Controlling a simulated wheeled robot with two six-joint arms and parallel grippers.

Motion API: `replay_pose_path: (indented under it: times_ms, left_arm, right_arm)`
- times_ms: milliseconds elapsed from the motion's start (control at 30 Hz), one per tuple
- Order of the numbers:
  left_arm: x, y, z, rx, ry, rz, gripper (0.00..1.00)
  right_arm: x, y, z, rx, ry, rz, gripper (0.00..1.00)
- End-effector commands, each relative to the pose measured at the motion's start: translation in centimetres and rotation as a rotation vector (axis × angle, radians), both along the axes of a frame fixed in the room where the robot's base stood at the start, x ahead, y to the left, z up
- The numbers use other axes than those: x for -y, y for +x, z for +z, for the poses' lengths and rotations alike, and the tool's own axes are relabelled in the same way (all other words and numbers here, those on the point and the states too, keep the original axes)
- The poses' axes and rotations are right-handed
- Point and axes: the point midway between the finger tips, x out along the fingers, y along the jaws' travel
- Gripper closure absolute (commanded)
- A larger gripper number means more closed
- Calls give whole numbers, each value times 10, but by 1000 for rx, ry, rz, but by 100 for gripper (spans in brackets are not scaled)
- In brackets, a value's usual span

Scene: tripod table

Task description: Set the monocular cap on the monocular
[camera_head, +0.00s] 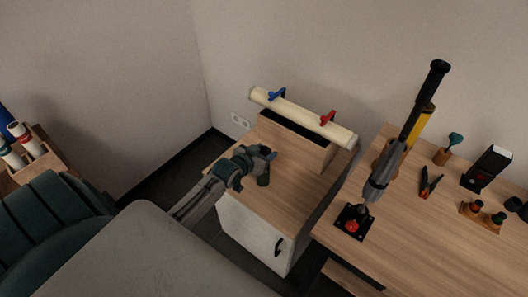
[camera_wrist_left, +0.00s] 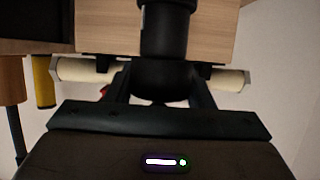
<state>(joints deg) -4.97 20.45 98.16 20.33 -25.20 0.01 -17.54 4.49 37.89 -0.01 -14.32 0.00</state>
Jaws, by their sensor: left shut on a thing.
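My left gripper (camera_head: 268,160) is over the wooden top of the cabinet, shut on a small dark thing that I take to be the monocular cap. The cap shows as a rounded black shape (camera_wrist_left: 163,82) between the fingers in the left wrist view. The monocular, a dark upright cylinder (camera_head: 263,180), stands on the cabinet top just below the fingers. In the left wrist view the monocular (camera_wrist_left: 166,18) lines up with the cap, and the two appear to meet. I cannot tell whether they touch or how fully the cap sits. My right gripper is not in view.
A wooden box (camera_head: 298,140) with a cream roll (camera_head: 305,117) and blue and red clamps stands behind. A wooden table (camera_head: 420,250) at right holds a tall grey-and-black tool (camera_head: 385,172), pliers (camera_head: 429,184), a black box (camera_head: 487,168) and a small wooden stand (camera_head: 481,217).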

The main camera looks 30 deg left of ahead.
Motion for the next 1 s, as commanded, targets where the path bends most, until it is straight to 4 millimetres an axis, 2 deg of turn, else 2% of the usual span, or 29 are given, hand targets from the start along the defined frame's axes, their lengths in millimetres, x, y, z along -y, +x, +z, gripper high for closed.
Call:
replay_pose_path:
  times_ms: [400, 1000]
  left_arm:
    - [0, 0, 0, 0, 0, 0, 73]
    - [0, 0, 5, 0, 0, 0, 73]
  right_arm:
    - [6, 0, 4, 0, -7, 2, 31]
    - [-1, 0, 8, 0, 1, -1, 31]
